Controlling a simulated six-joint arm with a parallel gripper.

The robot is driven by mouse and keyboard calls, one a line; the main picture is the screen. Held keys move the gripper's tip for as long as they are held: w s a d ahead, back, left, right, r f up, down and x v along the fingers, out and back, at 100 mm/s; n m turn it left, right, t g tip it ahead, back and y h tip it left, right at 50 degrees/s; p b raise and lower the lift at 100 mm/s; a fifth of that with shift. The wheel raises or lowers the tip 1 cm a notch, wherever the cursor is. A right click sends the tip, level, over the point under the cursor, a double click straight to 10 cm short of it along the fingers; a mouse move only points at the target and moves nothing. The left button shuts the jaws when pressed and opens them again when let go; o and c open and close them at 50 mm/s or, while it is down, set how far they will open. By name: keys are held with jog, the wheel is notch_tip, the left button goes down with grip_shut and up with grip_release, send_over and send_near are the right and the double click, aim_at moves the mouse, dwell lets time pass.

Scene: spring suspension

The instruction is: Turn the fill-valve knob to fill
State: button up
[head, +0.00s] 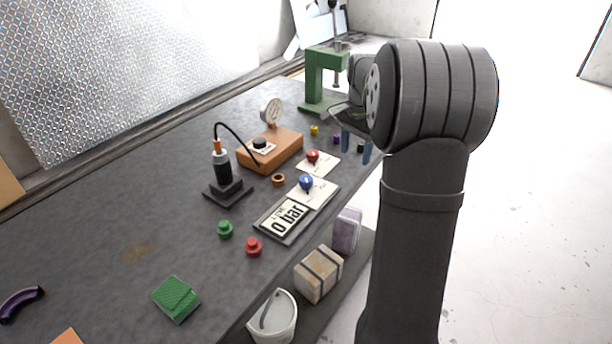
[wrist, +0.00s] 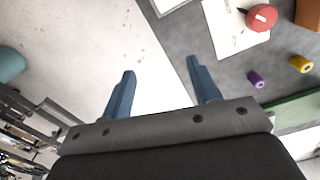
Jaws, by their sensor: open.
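An orange box (head: 285,150) stands on the dark bench with a black knob (head: 260,143) on a white plate on its top. This looks like the fill valve; its markings are too small to read. A round gauge (head: 271,110) stands at its back, and a black hose runs from it to an upright black cylinder (head: 222,165). A display (head: 287,218) reads 0 bar. My gripper (head: 356,145) is open and empty, to the right of the box near the bench edge. In the wrist view the blue fingers (wrist: 162,68) are spread apart over the bench edge and floor.
A green press (head: 316,80) stands behind. Small yellow and purple cylinders, green and red pieces and a green block (head: 176,298) lie around.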

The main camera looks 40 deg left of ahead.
aim_at(306, 178)
jog(key=s+a+r+m, duration=0.3)
jog(key=s+a+r, duration=0.6)
jog(key=r, duration=0.1)
notch_tip(306, 178, down, 17)
jog(key=shift+s+r, duration=0.1)
jog(key=shift+n, duration=0.3)
jog(key=c, duration=1)
